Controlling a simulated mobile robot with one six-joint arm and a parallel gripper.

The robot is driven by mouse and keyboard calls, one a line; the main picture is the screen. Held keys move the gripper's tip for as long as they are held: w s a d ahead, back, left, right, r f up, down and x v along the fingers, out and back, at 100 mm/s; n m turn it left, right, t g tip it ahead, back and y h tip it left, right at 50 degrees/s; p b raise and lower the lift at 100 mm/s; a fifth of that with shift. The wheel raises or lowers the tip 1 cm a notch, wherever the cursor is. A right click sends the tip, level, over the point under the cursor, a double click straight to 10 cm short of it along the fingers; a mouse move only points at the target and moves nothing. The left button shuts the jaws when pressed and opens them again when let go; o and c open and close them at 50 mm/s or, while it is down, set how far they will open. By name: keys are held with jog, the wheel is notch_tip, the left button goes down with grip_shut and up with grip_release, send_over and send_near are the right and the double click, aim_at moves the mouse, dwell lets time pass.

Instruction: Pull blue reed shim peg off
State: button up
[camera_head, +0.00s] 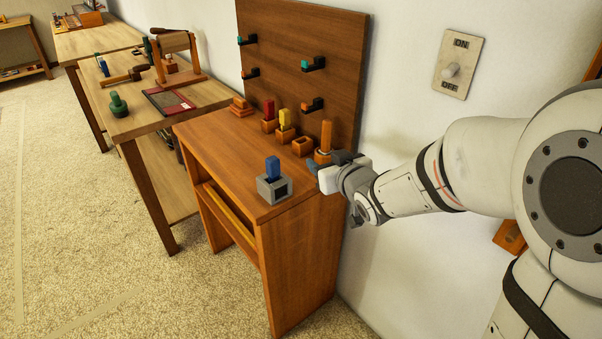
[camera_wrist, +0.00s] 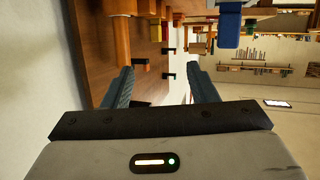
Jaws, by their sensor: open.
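The blue peg (camera_head: 272,167) stands upright in a grey block (camera_head: 273,191) near the front right of the wooden bench. My gripper (camera_head: 323,165) is at the bench's right edge, to the right of the grey block and apart from it. In the wrist view my gripper (camera_wrist: 161,76) has its two fingers spread with nothing between them. The blue peg (camera_wrist: 229,30) shows at the top of that view, right of the fingers, pointing down in the picture. The peg's lower end is hidden inside the block.
Behind the blue peg are a red peg (camera_head: 268,109), a yellow peg (camera_head: 285,119) and a tall orange peg (camera_head: 326,135) close to my gripper. A wooden pegboard (camera_head: 300,30) stands at the back. The bench top (camera_head: 215,140) left of the grey block is clear.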

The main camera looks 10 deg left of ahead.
aim_at(269, 159)
jog(key=a+f+n+y+b, duration=0.1)
jog(key=a, duration=0.2)
jog(key=s+a+f+y+b, duration=0.1)
jog(key=a+y, duration=0.1)
jog(key=a+f+n+y+b, duration=0.1)
jog(key=a+f+y, duration=0.1)
jog(key=a, duration=0.1)
jog(key=shift+s+a+n+g, duration=0.3)
jog(key=shift+a+g, duration=0.05)
jog(key=shift+g, duration=0.05)
jog(key=shift+a+y, duration=0.2)
jog(key=shift+y, duration=0.2)
jog(key=shift+w+a+r, duration=0.15)
jog(key=shift+w+a, duration=0.05)
jog(key=shift+a, duration=0.1)
jog(key=shift+p+x, duration=1)
jog(key=shift+x, duration=2.45)
jog(key=shift+d, duration=0.1)
jog(key=shift+c, duration=0.4)
grip_shut()
notch_tip(269, 159, up, 7)
jog(key=p, duration=0.3)
